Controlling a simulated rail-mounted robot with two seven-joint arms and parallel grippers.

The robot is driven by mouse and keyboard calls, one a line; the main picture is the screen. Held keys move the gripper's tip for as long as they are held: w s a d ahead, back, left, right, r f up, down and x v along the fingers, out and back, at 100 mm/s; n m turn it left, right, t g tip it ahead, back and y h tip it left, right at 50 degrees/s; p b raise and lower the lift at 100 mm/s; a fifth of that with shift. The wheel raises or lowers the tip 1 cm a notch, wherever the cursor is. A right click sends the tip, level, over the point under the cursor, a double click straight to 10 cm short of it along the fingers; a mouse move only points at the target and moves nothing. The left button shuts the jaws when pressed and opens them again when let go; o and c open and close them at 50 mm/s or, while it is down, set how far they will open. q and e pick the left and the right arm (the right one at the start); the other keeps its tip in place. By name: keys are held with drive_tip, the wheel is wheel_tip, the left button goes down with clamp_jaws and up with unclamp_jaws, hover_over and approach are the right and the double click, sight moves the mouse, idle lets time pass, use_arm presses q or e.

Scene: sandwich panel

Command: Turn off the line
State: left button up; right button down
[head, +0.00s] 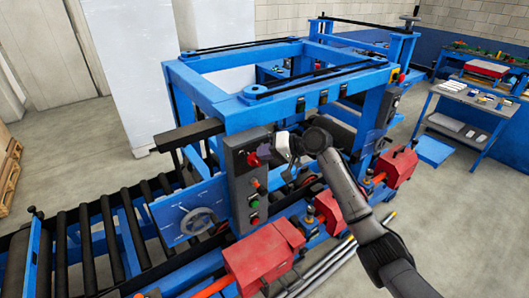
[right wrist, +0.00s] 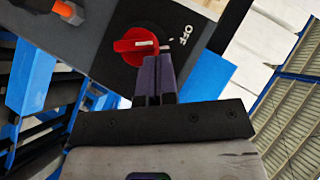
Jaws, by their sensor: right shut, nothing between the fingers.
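The line's control panel (head: 240,184) is a dark grey upright box on the blue machine frame. A red rotary knob (head: 253,159) sits near its top; it also shows in the right wrist view (right wrist: 130,45), on a black plate with a white "OFF" mark (right wrist: 181,35) to the right of the knob. The knob's white pointer line is turned toward that mark. My right gripper (head: 266,150) is shut and empty. Its dark purple fingertips (right wrist: 153,62) are right at the knob's lower right edge; I cannot tell if they touch. My left gripper is not in view.
Red boxes (head: 258,256) stand along the machine's front. A roller conveyor (head: 95,235) runs left.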

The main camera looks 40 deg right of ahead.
drive_tip(key=shift+r, duration=0.25)
drive_tip(key=w+d+b+v, duration=0.1)
drive_tip(key=w+d+v, duration=0.1)
drive_tip(key=v, duration=1)
drive_tip(key=shift+s+d+r, duration=0.3)
drive_tip(key=shift+s+r, duration=0.05)
drive_tip(key=shift+r, duration=0.05)
idle(0.4)
